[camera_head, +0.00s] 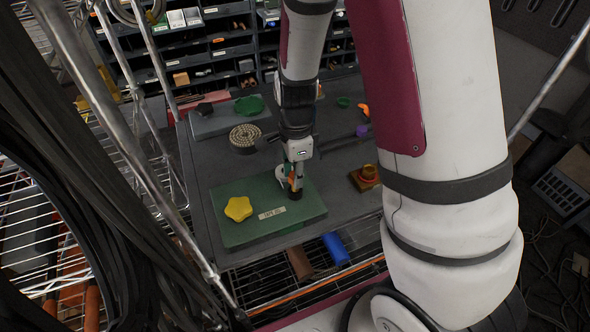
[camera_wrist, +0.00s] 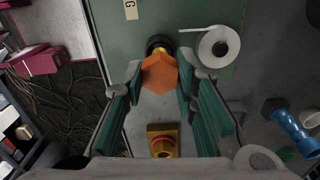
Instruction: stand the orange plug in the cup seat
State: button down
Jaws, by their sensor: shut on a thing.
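The orange plug (camera_wrist: 159,74) has a six-sided head and sits between the fingertips of my gripper (camera_wrist: 160,82) in the wrist view. My gripper (camera_head: 293,176) is shut on it, over the right part of the green box (camera_head: 237,235). A black round part (camera_wrist: 158,43) with a yellow bit shows just beyond the plug; I cannot tell whether it belongs to the plug. A brown-and-brass square block with a round centre (camera_head: 366,177), which looks like the cup seat, stands on the grey table to the right, apart from my gripper. It also shows in the wrist view (camera_wrist: 162,140).
A yellow star-shaped knob (camera_head: 238,208) and a white roll (camera_wrist: 219,47) are on the green box. A round beige-topped dark object (camera_head: 244,137) and a purple piece (camera_head: 362,131) are on the table (camera_head: 337,174). Pigeonhole bins (camera_head: 218,43) stand behind.

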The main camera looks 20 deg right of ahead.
jog(key=shift+f, duration=0.75)
jog(key=c, duration=1.2)
grip_release()
jog(key=shift+r, duration=0.1)
jog(key=shift+r+p, duration=1.3)
jog(key=shift+r, duration=1.65)
